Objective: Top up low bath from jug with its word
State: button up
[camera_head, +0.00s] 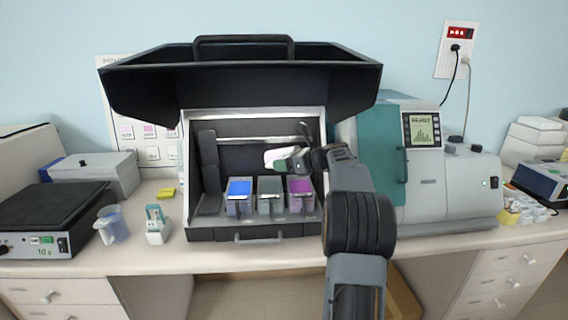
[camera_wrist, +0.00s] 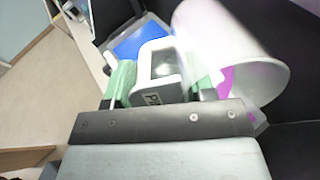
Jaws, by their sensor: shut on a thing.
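My gripper (camera_head: 299,161) is shut on the handle of a white jug (camera_head: 279,157), inside the open stainer above the baths. In the wrist view, the green fingers of my gripper (camera_wrist: 162,82) close on the handle, whose label starts with "P". The jug body (camera_wrist: 220,45) looks tilted; I cannot tell whether liquid leaves it. Three baths stand in a row: a blue bath (camera_head: 239,197) at left, a grey bath (camera_head: 270,196) in the middle and a purple bath (camera_head: 301,195) at right. Their fill levels are too small to judge.
The stainer's black lid (camera_head: 240,75) is raised above my gripper. A teal and white machine (camera_head: 425,170) stands close at right. On the counter at left are a bluish jug (camera_head: 112,223), a small teal-topped holder (camera_head: 157,225), a yellow block (camera_head: 166,193) and a black-topped device (camera_head: 50,210).

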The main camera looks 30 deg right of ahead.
jog(key=shift+s+f+t+y+b, duration=0.1)
jog(key=shift+f+t+y+b, duration=0.25)
jog(key=shift+b, duration=0.8)
jog(key=shift+r+p, duration=0.45)
jog(key=shift+p, duration=0.7)
jog(key=shift+p, duration=0.6)
jog(key=shift+f, duration=0.1)
jog(key=p, duration=0.1)
jog(key=r+g+h+p, duration=0.1)
jog(key=p, duration=0.1)
jog(key=shift+w, duration=0.2)
jog(key=shift+a+r+g+p, duration=0.1)
jog(key=shift+g+p, duration=0.25)
jog(key=shift+p, duration=0.35)
jog(key=p, duration=0.2)
jog(key=shift+w+r+g+h+p, duration=0.1)
jog(key=shift+r+g+h+p, duration=0.1)
jog(key=shift+g+h+p, duration=0.15)
